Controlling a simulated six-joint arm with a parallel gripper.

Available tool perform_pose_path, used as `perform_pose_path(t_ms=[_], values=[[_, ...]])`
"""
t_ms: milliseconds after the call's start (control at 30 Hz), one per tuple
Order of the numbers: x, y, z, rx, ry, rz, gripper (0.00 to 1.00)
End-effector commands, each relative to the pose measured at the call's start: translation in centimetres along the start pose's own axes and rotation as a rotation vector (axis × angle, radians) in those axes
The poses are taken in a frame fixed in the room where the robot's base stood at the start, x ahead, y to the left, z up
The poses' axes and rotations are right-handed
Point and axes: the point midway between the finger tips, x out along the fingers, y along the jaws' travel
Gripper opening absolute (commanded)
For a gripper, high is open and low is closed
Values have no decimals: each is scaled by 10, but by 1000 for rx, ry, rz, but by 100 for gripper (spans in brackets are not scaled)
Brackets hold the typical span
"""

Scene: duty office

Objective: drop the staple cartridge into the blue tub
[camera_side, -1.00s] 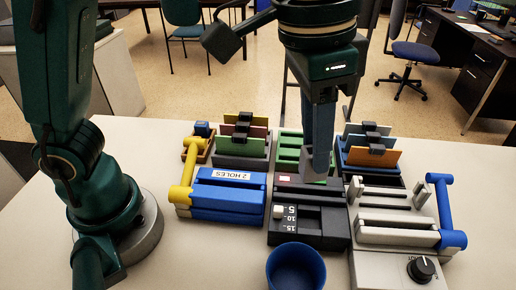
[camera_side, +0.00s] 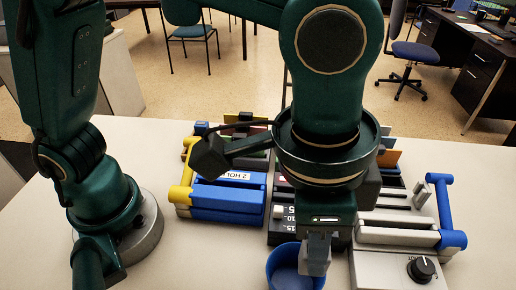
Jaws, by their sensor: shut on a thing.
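The blue tub (camera_side: 283,272) stands at the front edge of the picture, open at the top. My gripper (camera_side: 316,264) points down over the right part of the tub's opening, covering some of its rim. It is shut on a small grey thing, likely the staple cartridge (camera_side: 314,268), of which little shows. I cannot tell whether its lower end is above the rim or inside the tub.
A blue hole punch (camera_side: 222,203) with a yellow handle is left of the tub. A grey machine (camera_side: 397,237) with a blue handle and black knob is to the right. A black device (camera_side: 283,238) stands behind the tub, partly hidden by my arm. Coloured card racks are further back.

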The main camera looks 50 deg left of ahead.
Motion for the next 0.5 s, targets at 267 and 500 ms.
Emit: perform_pose_path(t_ms=[267,500], values=[[7,0,1,-1,0,0,0],[7,0,1,0,1,0,66]])
